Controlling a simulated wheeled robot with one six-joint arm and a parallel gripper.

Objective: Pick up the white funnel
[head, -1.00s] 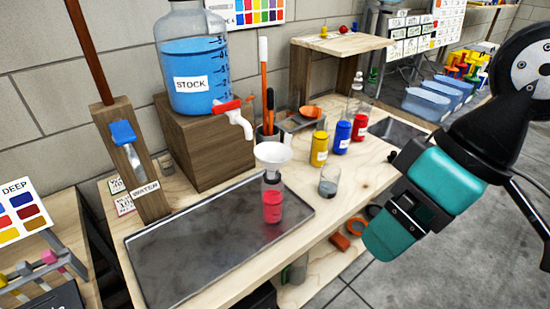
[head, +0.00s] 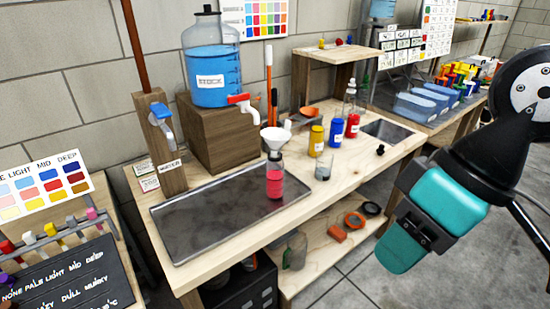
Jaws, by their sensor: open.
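The white funnel (head: 275,137) sits upright in the mouth of a clear bottle (head: 274,180) holding pink-red liquid. The bottle stands on the right part of the dark metal tray (head: 210,220) on the wooden bench. The funnel's spout is mostly hidden in the bottle's neck. My gripper (head: 418,225), with teal fingers, is to the right of the bench, in front of it and well apart from the funnel. It is open and holds nothing that I can see.
A blue STOCK jug (head: 212,62) with a red-handled tap stands on a wooden block behind the funnel. A small glass (head: 323,168) and yellow (head: 317,140), blue (head: 336,132) and red (head: 352,125) bottles stand to its right. The bench front right is clear.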

